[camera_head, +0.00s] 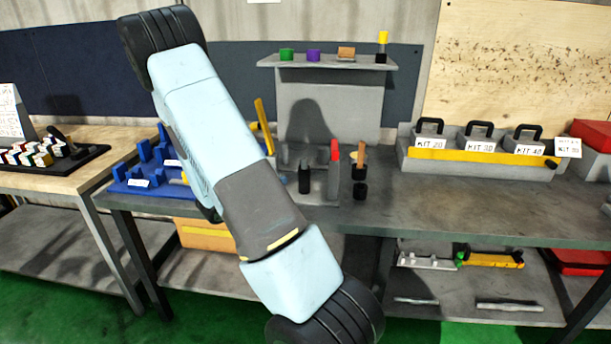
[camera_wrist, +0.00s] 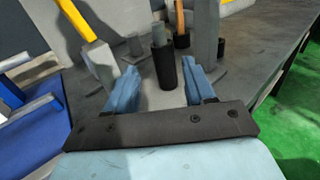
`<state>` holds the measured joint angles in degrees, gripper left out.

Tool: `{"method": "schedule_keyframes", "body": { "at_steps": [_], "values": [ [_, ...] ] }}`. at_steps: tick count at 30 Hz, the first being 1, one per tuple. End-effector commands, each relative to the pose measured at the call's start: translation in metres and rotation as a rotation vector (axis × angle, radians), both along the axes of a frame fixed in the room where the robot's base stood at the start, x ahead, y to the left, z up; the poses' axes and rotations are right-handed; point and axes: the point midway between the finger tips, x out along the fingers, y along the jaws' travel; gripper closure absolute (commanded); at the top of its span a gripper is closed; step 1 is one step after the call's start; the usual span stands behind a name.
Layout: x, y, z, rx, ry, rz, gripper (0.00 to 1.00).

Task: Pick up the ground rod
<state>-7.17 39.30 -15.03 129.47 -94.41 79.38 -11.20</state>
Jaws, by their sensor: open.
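In the wrist view a grey rod (camera_wrist: 158,36) stands upright in a black cylindrical sleeve (camera_wrist: 164,70); it looks like the ground rod, though I cannot be certain. My gripper (camera_wrist: 162,68) is open, its two blue fingers on either side of the sleeve in the picture. The fingers look apart from it, and nothing is held. My gripper does not show in the head view.
A yellow bar (camera_wrist: 76,20) rises left of the fingers. A wooden-handled item (camera_wrist: 181,18) stands behind. A blue rack (camera_head: 135,180) sits at the bench's left. A grey tray with labelled kit boxes (camera_head: 478,138) stands right. The bench front between is clear.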

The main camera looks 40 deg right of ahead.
Motion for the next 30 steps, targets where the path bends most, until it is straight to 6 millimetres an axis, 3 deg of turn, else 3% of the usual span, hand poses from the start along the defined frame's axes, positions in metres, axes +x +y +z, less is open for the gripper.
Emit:
{"method": "schedule_keyframes", "body": {
  "at_steps": [13, 25, 30],
  "values": [
    [0.002, -0.069, 0.001, -0.002, 0.001, -0.002, 0.46],
    [0.003, -0.094, 0.003, -0.001, 0.000, -0.001, 0.46],
    [0.003, -0.115, 0.009, -0.002, 0.000, -0.003, 0.46]
  ]
}}
